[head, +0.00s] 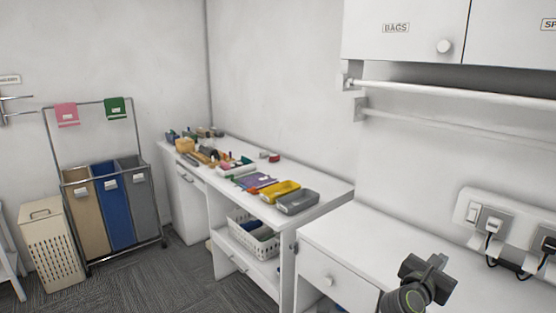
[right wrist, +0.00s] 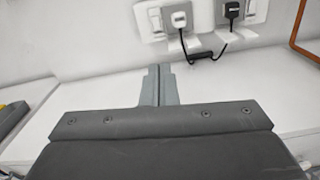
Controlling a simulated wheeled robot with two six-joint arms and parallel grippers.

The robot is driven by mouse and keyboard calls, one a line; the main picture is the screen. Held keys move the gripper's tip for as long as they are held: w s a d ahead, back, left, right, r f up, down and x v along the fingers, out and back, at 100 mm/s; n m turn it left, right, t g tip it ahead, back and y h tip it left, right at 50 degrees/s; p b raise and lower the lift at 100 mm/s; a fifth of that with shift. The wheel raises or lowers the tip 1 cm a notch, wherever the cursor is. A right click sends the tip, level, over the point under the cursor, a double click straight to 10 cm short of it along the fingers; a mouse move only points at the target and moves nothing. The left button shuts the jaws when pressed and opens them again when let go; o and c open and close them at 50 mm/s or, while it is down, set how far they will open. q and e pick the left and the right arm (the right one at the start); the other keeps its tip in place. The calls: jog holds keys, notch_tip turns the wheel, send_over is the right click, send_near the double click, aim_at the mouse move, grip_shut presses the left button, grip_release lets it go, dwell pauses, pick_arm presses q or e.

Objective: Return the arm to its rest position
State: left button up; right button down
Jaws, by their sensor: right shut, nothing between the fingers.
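My right gripper (head: 436,266) shows at the lower right of the head view, dark grey, above the near white counter (head: 345,239). In the right wrist view my right gripper (right wrist: 159,72) points toward the back of the white counter. Its fingers are together with nothing between them. My left gripper is in neither view.
A wall socket panel (head: 495,222) with plugs and black cables is behind my right gripper. A white bench (head: 322,190) holds a yellow tray (head: 281,191), a grey tray (head: 297,202) and several small items. A sorting cart (head: 114,205) stands at left. Carpet floor (head: 190,282) is open.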

jog(key=s+f+m+g+y, duration=0.4)
jog(key=s+f+m+y, duration=0.2)
jog(key=s+f+m, duration=0.95)
jog(key=s+a+f+m+g+y, duration=0.25)
jog(key=s+m, duration=0.25)
jog(key=s, duration=0.7)
jog(key=s+a+f+m+g+y, duration=0.1)
jog(key=s+a+f+m+y, duration=0.3)
jog(key=s, duration=0.7)
notch_tip(320, 180, down, 25)
jog(key=g+b, duration=0.1)
jog(key=g, duration=0.1)
pick_arm(q)
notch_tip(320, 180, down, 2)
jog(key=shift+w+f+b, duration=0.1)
jog(key=shift+b, duration=0.55)
pick_arm(e)
jog(key=s+f, duration=1.5)
jog(key=f, duration=0.2)
jog(key=shift+s+a+f+m+g, duration=0.2)
jog(key=shift+s+m+g, duration=0.1)
jog(key=shift+m+g, duration=0.15)
